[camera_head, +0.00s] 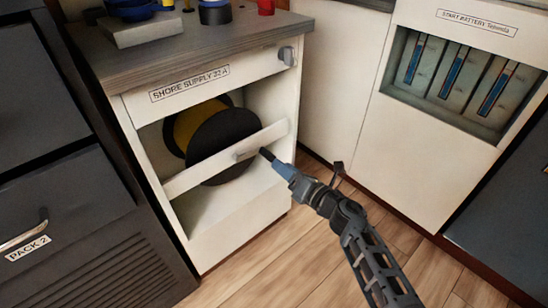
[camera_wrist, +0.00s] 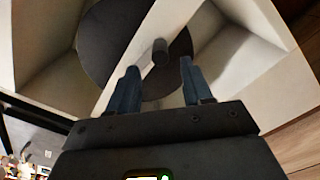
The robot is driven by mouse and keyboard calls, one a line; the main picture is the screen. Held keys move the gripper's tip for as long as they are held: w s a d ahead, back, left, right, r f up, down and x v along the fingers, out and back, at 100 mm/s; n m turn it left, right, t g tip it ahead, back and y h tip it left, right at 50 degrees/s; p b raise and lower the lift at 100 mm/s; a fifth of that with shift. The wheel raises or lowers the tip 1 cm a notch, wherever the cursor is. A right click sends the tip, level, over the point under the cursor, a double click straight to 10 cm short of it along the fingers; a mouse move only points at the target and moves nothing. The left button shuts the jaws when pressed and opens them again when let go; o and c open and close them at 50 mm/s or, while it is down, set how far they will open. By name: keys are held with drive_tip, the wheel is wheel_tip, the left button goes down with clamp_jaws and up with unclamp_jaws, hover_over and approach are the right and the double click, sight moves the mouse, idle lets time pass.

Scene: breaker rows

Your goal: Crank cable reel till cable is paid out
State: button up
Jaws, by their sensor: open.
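The cable reel sits in the open bay of a white cabinet, with a dark round flange (camera_head: 222,145) and yellow cable (camera_head: 196,122) in the head view. A white bar (camera_head: 215,160) slants across the front of the reel. A dark cylindrical knob, which looks like the crank handle (camera_wrist: 160,53), sticks out toward me in the wrist view. My gripper (camera_wrist: 158,78) is open, with one blue finger on each side just short of the knob or around its near end. In the head view my gripper (camera_head: 275,163) is at the bar's right part. Finger contact cannot be told.
A dark drawer unit (camera_head: 60,190) stands left. At right is a white panel with a battery recess (camera_head: 460,80). Wood floor (camera_head: 270,255) is clear in front.

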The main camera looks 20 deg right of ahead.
sight(271, 161)
drive_tip(key=b+x, duration=0.2)
drive_tip(key=x, duration=0.4)
drive_tip(key=shift+f, duration=0.15)
drive_tip(key=shift+w+a+b, duration=0.2)
drive_tip(key=shift+w+b, duration=0.15)
drive_tip(key=shift+w, duration=0.25)
drive_tip(key=shift+c, duration=0.5)
clamp_jaws()
